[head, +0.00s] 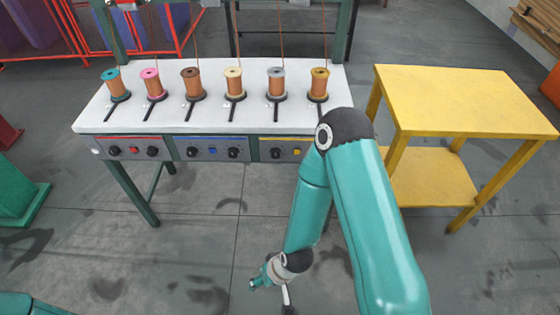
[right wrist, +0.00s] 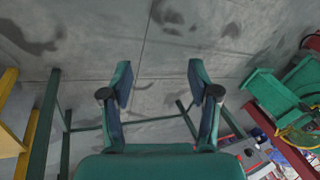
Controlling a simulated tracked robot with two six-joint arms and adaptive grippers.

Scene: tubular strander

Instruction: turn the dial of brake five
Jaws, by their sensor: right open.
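A white bench (head: 220,118) carries a row of several spools. Its front panel has black dials in sections striped red, blue and yellow. The fifth dial from the left (head: 275,153), left of a yellow button in the yellow-striped section, lies below the fifth spool, with grey ends (head: 276,83). The sixth dial's spot is hidden behind my right arm. My right gripper (right wrist: 160,84) is open and empty in the right wrist view, over bare floor. In the head view my right wrist hangs low in front of the bench, well apart from the dials. My left gripper is out of view.
A yellow table (head: 455,90) with a lower shelf stands right of the bench. A red fence (head: 80,35) is behind at the left, and a green stand (head: 20,185) is at the left edge. The floor before the bench is clear.

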